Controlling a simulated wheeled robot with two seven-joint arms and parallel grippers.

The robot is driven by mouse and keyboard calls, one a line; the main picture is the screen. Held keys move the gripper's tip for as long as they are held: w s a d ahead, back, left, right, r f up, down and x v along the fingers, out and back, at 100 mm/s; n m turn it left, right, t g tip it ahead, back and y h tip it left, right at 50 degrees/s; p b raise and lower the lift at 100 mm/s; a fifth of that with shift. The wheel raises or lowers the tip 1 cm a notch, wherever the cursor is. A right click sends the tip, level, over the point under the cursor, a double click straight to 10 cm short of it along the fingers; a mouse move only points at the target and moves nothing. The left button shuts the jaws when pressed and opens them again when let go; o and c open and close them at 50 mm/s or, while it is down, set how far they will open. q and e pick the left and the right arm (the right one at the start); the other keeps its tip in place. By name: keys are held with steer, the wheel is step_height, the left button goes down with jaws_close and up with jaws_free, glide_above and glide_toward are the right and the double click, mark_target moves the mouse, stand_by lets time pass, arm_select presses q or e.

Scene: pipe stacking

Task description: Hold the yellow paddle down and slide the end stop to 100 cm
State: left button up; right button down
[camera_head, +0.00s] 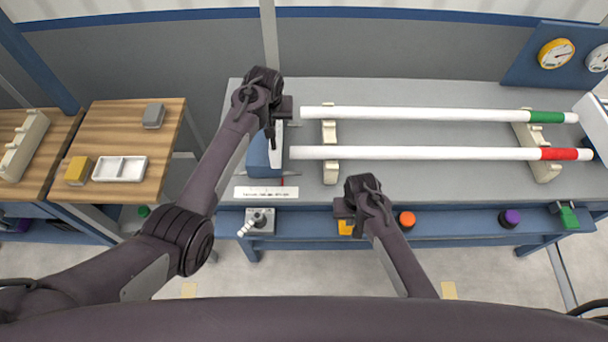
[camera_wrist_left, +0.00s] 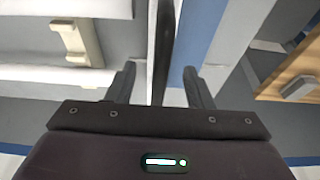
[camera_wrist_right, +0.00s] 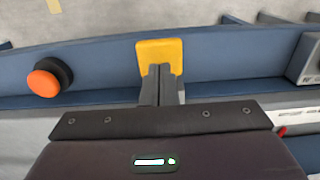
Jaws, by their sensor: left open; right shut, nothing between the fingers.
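The yellow paddle (camera_head: 346,228) is on the bench's blue front rail, partly hidden under my right gripper (camera_head: 350,207). In the right wrist view the shut fingertips (camera_wrist_right: 160,72) lie over the lower part of the paddle (camera_wrist_right: 158,50); whether they press it down I cannot tell. The blue-and-white end stop (camera_head: 260,158) stands at the bench's left, by the pipes' left ends. My left gripper (camera_head: 273,122) is above its far end, open. In the left wrist view a thin dark upright plate (camera_wrist_left: 162,45) stands between its fingers, not clearly gripped. A white scale strip (camera_head: 266,192) with a red pointer lies before the stop; its figures are unreadable.
Two white pipes, one green-banded (camera_head: 430,113) and one red-banded (camera_head: 420,153), lie on cream supports. A lever box (camera_head: 260,220), orange button (camera_head: 407,218) and purple button (camera_head: 510,217) line the front rail. A wooden table (camera_head: 125,120) stands left.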

arm_select(q)
steer(key=shift+v, duration=3.5)
arm_select(e)
steer(key=shift+r, duration=0.15)
step_height(320, 180, up, 10)
